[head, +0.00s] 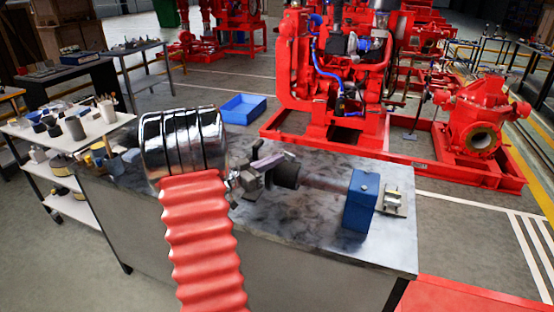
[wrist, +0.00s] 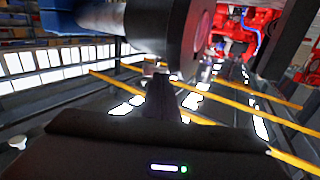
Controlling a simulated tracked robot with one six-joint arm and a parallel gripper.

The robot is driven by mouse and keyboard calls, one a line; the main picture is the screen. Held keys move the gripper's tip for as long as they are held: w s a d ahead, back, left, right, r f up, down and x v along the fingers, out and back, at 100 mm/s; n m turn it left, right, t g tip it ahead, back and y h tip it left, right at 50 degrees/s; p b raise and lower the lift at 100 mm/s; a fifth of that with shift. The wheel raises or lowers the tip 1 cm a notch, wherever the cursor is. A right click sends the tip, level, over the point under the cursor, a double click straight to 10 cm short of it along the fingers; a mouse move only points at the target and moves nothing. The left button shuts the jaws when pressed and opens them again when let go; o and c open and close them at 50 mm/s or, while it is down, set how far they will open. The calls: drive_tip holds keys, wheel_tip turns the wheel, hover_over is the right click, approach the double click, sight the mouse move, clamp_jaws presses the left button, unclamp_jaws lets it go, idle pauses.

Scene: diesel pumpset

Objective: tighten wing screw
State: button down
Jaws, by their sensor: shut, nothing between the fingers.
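I cannot make out the wing screw for certain in either view. In the head view my gripper (head: 284,156) is over the middle of the metal bench, close to a dark cylindrical part (head: 288,175). In the wrist view my gripper (wrist: 161,84) is shut and empty. A large dark round part (wrist: 183,35) stands just beyond and above the fingertips; I cannot tell whether they touch. A small pale piece (wrist: 150,67) shows near the tips, too blurred to name.
A blue block (head: 361,201) and a small metal fixture (head: 395,199) sit at the bench's right end. The bench top (head: 330,248) is clear in front. A blue tray (head: 243,108) lies on the floor behind. A red pumpset (head: 335,90) stands at the back.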

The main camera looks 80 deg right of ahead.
drive_tip(key=v, duration=1.2)
drive_tip(key=shift+a, duration=0.55)
